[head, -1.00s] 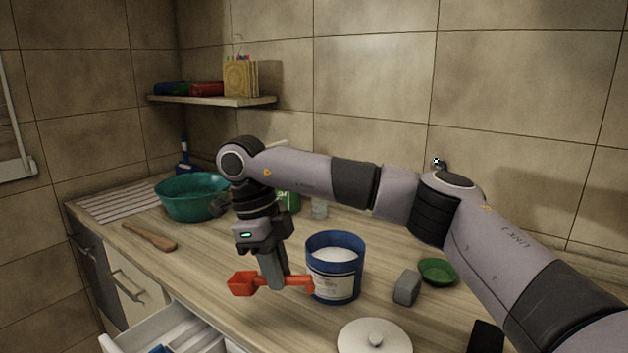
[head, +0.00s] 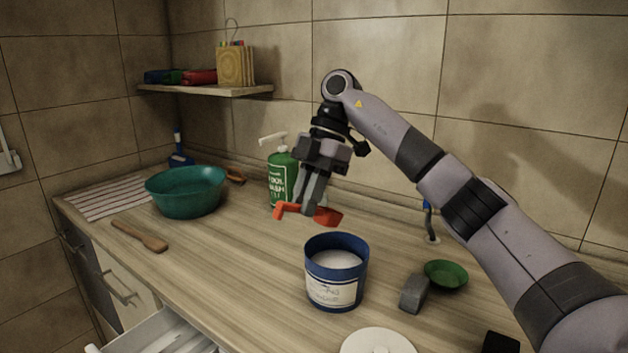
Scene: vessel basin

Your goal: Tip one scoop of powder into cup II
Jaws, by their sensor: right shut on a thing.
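My right gripper (head: 310,208) is shut on an orange-red scoop (head: 328,216) and holds it behind the powder tub, in front of the green bottle. The scoop's wider end points right and its thin end left. I cannot see whether powder is in it. The blue tub (head: 335,290) stands open on the counter with white powder (head: 336,260) inside. No cup marked II is readable; the area behind the gripper and scoop is hidden. My left gripper is not in view.
A green pump bottle (head: 281,180) stands just left of the gripper. A teal basin (head: 187,192) and wooden spatula (head: 140,236) are left. A grey block (head: 414,293), green dish (head: 446,274) and white lid (head: 378,343) lie right and front. A drawer (head: 165,335) is open.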

